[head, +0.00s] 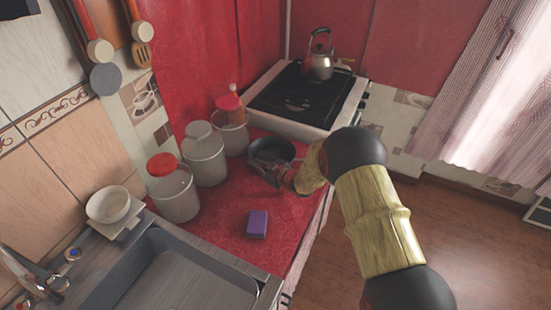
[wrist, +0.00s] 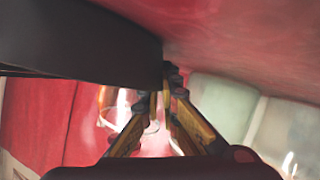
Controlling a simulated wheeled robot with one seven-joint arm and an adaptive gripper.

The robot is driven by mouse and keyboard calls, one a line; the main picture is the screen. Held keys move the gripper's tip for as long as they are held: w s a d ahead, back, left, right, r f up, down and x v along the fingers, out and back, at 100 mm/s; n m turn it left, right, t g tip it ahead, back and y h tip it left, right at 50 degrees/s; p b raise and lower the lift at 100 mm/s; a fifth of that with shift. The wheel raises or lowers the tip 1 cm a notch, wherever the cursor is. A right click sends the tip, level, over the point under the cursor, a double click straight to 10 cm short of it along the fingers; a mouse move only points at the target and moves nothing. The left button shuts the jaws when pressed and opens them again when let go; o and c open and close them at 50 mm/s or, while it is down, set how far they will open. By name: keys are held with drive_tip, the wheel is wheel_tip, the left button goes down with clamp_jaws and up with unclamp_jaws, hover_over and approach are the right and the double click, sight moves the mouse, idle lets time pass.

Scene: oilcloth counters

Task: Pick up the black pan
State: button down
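The black pan (head: 272,149) is at the far end of the red counter, just in front of the stove, in the head view. My gripper (head: 268,172) reaches it from the near right side, at the pan's near edge. In the wrist view the pan is a large dark shape (wrist: 85,45) filling the upper left. There my gripper's fingers (wrist: 163,90) converge and look closed at the pan's edge. The tips are partly hidden against the dark pan. I cannot tell whether the pan is clear of the counter.
Glass jars (head: 205,155) stand along the wall left of the pan. The stove (head: 300,98) with a kettle (head: 319,60) is behind it. A purple box (head: 257,224) lies nearer on the counter, beside the sink (head: 170,290). The counter between box and pan is clear.

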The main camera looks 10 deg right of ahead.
drive_tip(key=shift+w+r, duration=0.15)
drive_tip(key=shift+r, duration=0.05)
drive_tip(key=shift+r, duration=0.2)
drive_tip(key=shift+r+p, duration=0.7)
drive_tip(key=shift+r, duration=0.35)
drive_tip(key=s+d+r+p, duration=0.4)
drive_tip(key=d+r, duration=0.6)
drive_tip(key=d, duration=0.3)
drive_tip(key=shift+s+r+p, duration=0.2)
drive_tip(key=shift+p, duration=0.55)
drive_tip(key=shift+d, duration=0.15)
